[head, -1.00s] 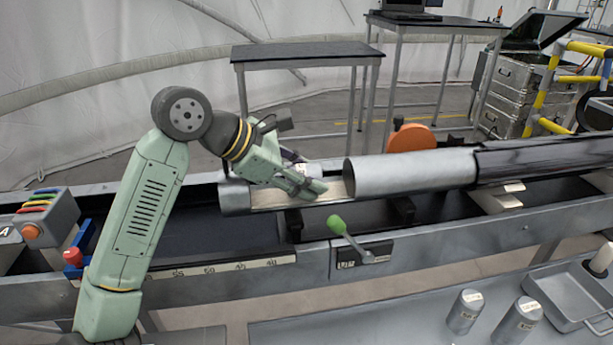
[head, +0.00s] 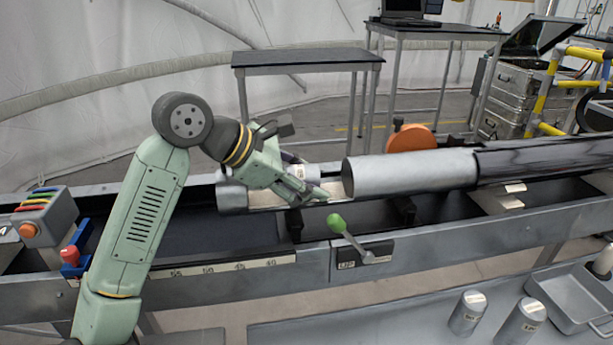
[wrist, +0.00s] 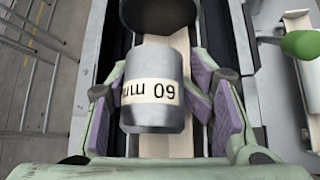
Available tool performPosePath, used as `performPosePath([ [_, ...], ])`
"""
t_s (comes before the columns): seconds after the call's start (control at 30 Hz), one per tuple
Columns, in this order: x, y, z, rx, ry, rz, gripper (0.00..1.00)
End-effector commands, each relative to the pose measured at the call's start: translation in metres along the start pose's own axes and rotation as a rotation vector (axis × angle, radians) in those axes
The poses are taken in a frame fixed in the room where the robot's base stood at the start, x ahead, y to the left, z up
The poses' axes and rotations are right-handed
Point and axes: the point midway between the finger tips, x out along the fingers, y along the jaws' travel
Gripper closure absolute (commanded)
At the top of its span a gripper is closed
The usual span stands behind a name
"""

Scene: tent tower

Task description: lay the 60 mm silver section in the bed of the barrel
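The silver section (wrist: 155,95) is a short cylinder with a pale label reading 60, upside down in the wrist view. It also shows in the head view (head: 308,172), partly behind a finger. The section lies lengthwise over the pale bed (head: 262,207) of the barrel (head: 410,173), in the gap left of the long silver tube. Whether its underside touches the bed is hidden.
A short silver piece (head: 232,197) borders the gap at left. A green-knobbed lever (head: 337,223) stands in front of the bed. An orange disc (head: 412,138) is behind the tube. Two labelled cylinders (head: 468,312) (head: 521,320) and a grey tray (head: 572,295) are on the front bench.

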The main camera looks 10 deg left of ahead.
Motion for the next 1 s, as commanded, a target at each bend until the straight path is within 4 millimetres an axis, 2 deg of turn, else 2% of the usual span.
performPosePath([
  [0.03,0.0073,-0.0034,-0.0096,-0.011,0.015,-0.018,0.52],
  [0.3,0.0068,-0.0033,-0.0088,-0.014,0.013,-0.02,0.35],
  [1.0,0.0033,-0.0025,-0.0048,-0.01,0.01,-0.017,0.35],
])
